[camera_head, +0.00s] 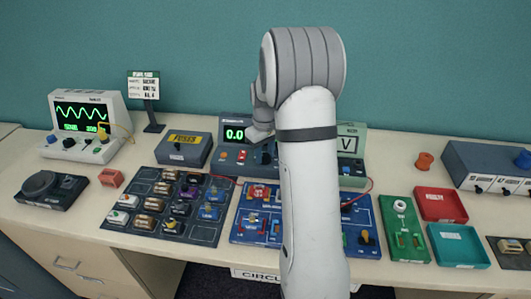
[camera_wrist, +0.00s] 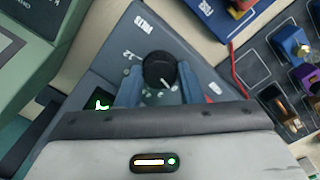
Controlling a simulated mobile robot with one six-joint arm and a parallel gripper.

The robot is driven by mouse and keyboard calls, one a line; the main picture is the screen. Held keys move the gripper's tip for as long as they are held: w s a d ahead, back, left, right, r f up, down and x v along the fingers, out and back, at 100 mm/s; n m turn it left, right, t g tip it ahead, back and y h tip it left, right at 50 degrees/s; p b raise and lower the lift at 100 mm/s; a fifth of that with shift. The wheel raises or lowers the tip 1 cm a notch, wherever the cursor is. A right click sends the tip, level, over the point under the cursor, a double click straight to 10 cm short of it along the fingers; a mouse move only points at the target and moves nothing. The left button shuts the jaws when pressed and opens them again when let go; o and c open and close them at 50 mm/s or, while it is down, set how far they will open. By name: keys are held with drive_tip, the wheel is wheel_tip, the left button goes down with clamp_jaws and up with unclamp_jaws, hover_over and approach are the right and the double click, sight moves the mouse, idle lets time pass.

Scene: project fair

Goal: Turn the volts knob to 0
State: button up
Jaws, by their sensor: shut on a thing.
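The volts knob (camera_wrist: 159,69) is round and black with a white pointer line, on the grey sloped panel of the power supply (camera_wrist: 205,68). A "VOLTS" label is printed beside it. My gripper (camera_wrist: 160,80) is shut on the knob, one blue-grey finger at each side. The pointer slants toward the lower right in the wrist view. In the head view the power supply (camera_head: 231,158) stands at the back of the bench with a green display (camera_head: 235,134) starting "0.0"; my arm covers the rest. The knob and fingertips cannot be made out there.
In front lie a blue circuit board (camera_head: 244,236) and a dark parts tray (camera_head: 120,235). A red wire (camera_head: 371,186) runs by the board.

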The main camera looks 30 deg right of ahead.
sight(265, 156)
drive_tip(key=o, duration=1)
drive_tip(key=shift+s, duration=0.1)
drive_tip(key=shift+c, duration=0.2)
drive_tip(key=shift+r+b, duration=0.3)
drive_tip(key=shift+r, duration=3.6)
